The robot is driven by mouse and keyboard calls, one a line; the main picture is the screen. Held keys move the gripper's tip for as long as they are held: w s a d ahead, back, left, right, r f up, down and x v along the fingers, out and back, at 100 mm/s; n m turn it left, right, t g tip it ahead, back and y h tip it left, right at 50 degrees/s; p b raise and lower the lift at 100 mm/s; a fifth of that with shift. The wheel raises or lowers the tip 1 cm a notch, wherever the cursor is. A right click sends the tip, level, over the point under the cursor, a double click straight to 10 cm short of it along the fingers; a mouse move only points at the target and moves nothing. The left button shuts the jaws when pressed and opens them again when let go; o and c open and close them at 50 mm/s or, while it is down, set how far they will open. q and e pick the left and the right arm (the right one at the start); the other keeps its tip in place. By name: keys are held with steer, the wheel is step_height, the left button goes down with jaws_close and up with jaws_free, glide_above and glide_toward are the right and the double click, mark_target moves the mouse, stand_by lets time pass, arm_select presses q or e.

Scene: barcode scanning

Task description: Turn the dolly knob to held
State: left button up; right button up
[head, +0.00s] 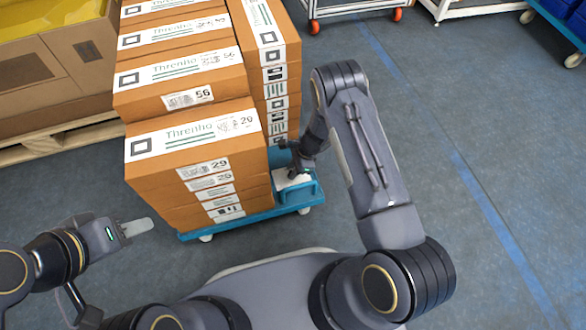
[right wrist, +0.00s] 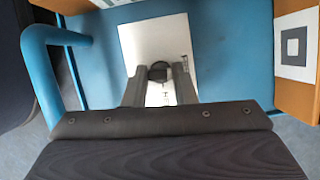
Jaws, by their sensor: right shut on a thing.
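The blue dolly (head: 250,217) stands on the floor under stacked orange boxes. A white plate (head: 292,181) lies on its free right end; it also shows in the right wrist view (right wrist: 150,38). The dark knob (right wrist: 158,71) sits over the plate, with small print beside it. My right gripper (head: 294,174) reaches down over the plate. In the right wrist view its fingers (right wrist: 158,88) are shut on the knob. The fingers hide part of the knob and print, so its setting cannot be read. My left gripper (head: 140,227) is left of the dolly, away from it; its opening cannot be told.
Orange boxes (head: 200,160) with white labels rise close to the right gripper. A blue handle (right wrist: 45,70) stands at the dolly's edge. A wooden pallet (head: 60,142) with a large carton is at left. Floor to the right is clear; a white cart (head: 340,10) stands behind.

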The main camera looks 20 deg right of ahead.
steer(key=m+t, duration=0.1)
steer(key=m, duration=0.2)
steer(key=shift+s, duration=0.1)
steer(key=shift+f+m+t+h+b, duration=0.1)
steer(key=shift+m+t+h+b, duration=0.35)
steer(key=shift+m, duration=0.65)
steer(key=m+t+b, duration=0.1)
steer(key=m+b, duration=0.1)
steer(key=b, duration=0.1)
steer(key=m+h+b, duration=0.1)
steer(key=m+b, duration=0.2)
steer(key=shift+s+a+f+t, duration=0.1)
steer(key=shift+s+f+t, duration=0.1)
steer(key=shift+t, duration=0.15)
steer(key=shift+r+m+h+b, duration=0.15)
steer(key=shift+m+h+b, duration=0.15)
steer(key=shift+m, duration=0.3)
steer(key=shift+r+m+h, duration=0.1)
steer(key=shift+m+h, duration=0.15)
steer(key=shift+m, duration=0.65)
steer(key=shift+a+m+t+h, duration=0.15)
steer(key=shift+m+h, duration=0.2)
steer(key=shift+m, duration=0.55)
steer(key=shift+m+t+h, duration=0.15)
steer(key=shift+m+h, duration=0.2)
steer(key=shift+m, duration=0.55)
